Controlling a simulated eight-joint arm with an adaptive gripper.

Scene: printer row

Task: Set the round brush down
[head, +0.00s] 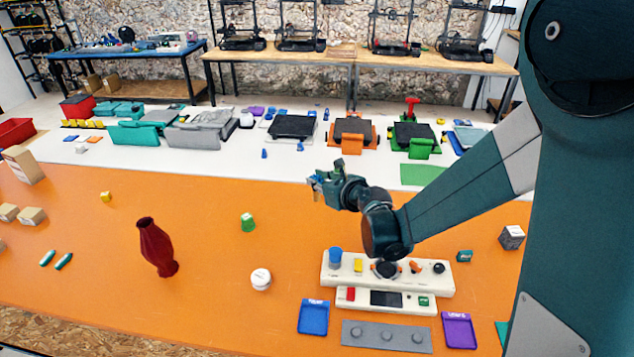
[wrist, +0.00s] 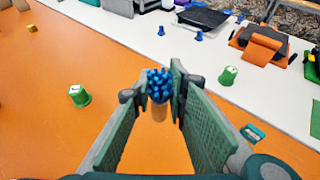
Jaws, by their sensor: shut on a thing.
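The round brush (wrist: 160,86) has blue bristles and a tan handle. In the wrist view it stands between the fingertips of my gripper (wrist: 160,98), bristles up. My gripper is shut on it. In the head view my gripper (head: 335,187) is above the far part of the orange table (head: 200,260), and only a bit of blue shows at its tip. The fingers hide part of the handle, and its lower end cannot be made out.
A green cup-like piece (head: 248,222), a white ball-like piece (head: 261,279) and a red vase (head: 157,247) stand on the orange table. A pale control panel (head: 340,278), a blue tray (head: 313,318) and a purple tray (head: 459,331) are nearer. Orange surface between them is bare.

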